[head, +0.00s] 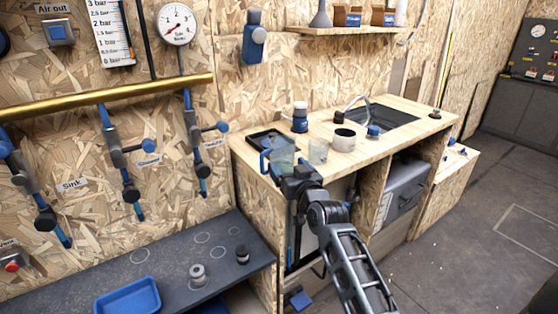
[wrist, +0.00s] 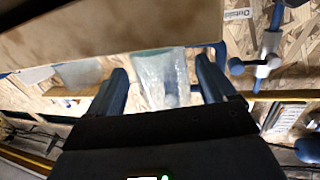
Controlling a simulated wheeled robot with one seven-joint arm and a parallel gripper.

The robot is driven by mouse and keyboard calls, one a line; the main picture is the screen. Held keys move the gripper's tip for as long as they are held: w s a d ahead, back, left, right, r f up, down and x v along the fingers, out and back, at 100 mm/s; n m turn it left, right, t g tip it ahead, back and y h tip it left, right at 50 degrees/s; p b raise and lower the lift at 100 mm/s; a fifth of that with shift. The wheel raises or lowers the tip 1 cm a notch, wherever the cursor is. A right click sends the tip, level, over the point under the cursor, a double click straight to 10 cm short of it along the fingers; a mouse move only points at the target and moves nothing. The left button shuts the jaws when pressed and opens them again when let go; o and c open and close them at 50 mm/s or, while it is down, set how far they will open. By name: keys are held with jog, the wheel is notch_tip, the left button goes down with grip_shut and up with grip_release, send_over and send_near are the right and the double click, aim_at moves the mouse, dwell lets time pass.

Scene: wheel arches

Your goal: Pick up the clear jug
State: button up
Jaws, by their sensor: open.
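The clear jug (head: 283,155) stands on the near left edge of the wooden counter, with its blue handle on the left in the head view. In the wrist view, where the scene is inverted, the clear jug (wrist: 162,80) shows between the two finger tips, with the handle to the right. My gripper (head: 283,171) is at the jug, in front of its lower part; in the wrist view my gripper (wrist: 160,85) is open, one finger each side. I cannot tell whether either finger touches the jug. The arm hides the jug's base.
A clear cup (head: 318,151) stands just right of the jug. A dark tray (head: 262,138), a blue-and-white bottle (head: 300,118) and a pale ring-shaped pot (head: 344,140) are behind. A sink (head: 378,116) is at the right. Pipes with valves (head: 118,160) hang on the left wall.

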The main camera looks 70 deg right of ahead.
aim_at(279, 141)
jog(key=shift+x, duration=2.3)
jog(key=shift+c, duration=0.5)
jog(key=c, duration=0.7)
jog(key=shift+r, duration=0.2)
jog(key=shift+r+p, duration=0.35)
jog(key=shift+r, duration=0.7)
jog(key=shift+s+r, duration=0.1)
jog(key=shift+r, duration=0.8)
jog(key=s+d+r+b, duration=0.2)
jog(key=s+r, duration=0.4)
jog(key=s, duration=0.5)
jog(key=shift+r+b, duration=0.3)
